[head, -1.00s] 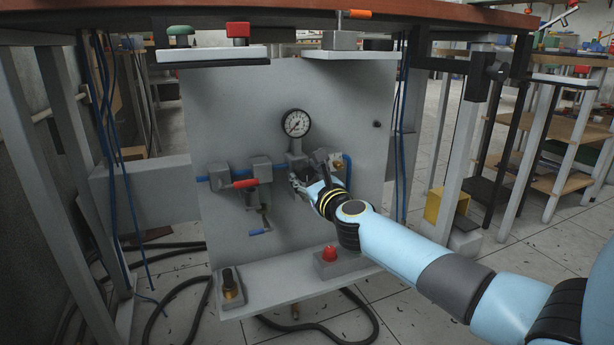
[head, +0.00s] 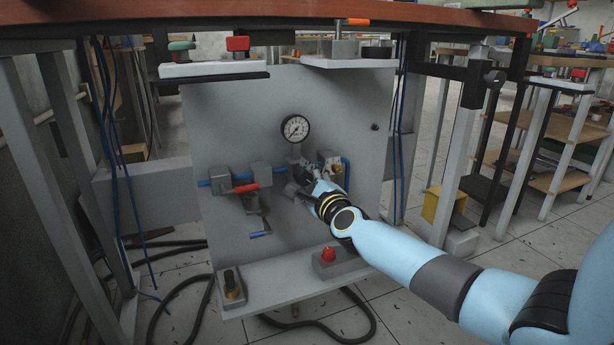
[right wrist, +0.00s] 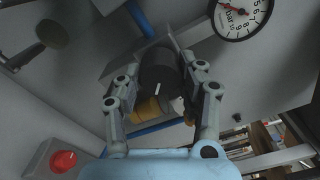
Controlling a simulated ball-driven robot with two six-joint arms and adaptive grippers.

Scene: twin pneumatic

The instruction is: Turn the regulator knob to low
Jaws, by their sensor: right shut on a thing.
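The regulator knob (right wrist: 158,68) is a dark round cylinder with a white mark on its face, seen in the right wrist view. My right gripper (right wrist: 164,72) has its two grey fingers on either side of it and is shut on it. In the head view, my right gripper (head: 304,180) is at the panel below the pressure gauge (head: 296,128) and hides most of the knob. The gauge also shows partly at the top of the right wrist view (right wrist: 242,14). My left gripper is not in view.
A red-handled valve (head: 246,187) and a blue-handled lever (head: 261,234) are left of my gripper on the panel (head: 350,105). A red button (head: 328,254) and a black-topped fitting (head: 232,284) stand on the lower shelf. The tabletop (head: 230,30) overhangs above.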

